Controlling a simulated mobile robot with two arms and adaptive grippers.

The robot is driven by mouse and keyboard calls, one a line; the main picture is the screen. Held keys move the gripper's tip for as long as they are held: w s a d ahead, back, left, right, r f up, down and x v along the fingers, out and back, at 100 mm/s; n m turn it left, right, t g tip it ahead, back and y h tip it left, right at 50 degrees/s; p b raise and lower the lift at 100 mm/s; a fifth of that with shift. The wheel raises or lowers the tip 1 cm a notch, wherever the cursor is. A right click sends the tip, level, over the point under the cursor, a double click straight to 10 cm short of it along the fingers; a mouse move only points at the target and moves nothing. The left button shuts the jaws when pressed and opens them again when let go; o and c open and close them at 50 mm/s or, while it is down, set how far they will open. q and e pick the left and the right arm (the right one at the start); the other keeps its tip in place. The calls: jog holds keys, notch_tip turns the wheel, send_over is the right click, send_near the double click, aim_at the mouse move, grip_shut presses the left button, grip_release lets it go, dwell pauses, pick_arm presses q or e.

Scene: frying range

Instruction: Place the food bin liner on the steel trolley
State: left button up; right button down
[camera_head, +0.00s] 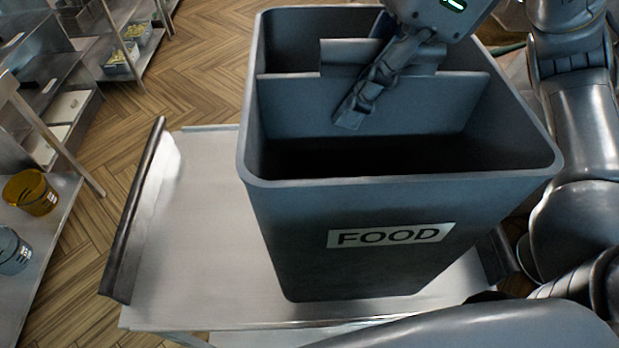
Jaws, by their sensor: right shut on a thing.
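The food bin liner (300,235) is a large, dark blue-grey open container with a white "FOOD" label on its front. It is upright, with an inner divider wall (290,100) that has a raised middle part. My right gripper (360,105) reaches in from the top right and is shut on the liner at that divider. The steel trolley (185,230) is a bright metal top with dark handles at its left and right ends. The liner's base is over the right part of the trolley top; whether it touches is hard to tell. My left gripper is out of view.
The left part of the trolley top is bare. Steel shelving stands at the left, with an amber bucket (30,192) and a grey-blue bucket (12,250) on it. Wooden herringbone floor (195,65) lies clear between the shelving and the trolley.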

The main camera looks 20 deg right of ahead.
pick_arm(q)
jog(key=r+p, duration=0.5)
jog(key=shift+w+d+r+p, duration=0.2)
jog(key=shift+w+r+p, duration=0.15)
pick_arm(e)
jog(key=w+a+f, duration=0.1)
jog(key=w+f, duration=1.2)
jog(key=w, duration=0.1)
jog(key=shift+w+a, duration=0.15)
jog(key=shift+a, duration=0.2)
jog(key=shift+f, duration=0.1)
jog(key=c, duration=1.5)
grip_release()
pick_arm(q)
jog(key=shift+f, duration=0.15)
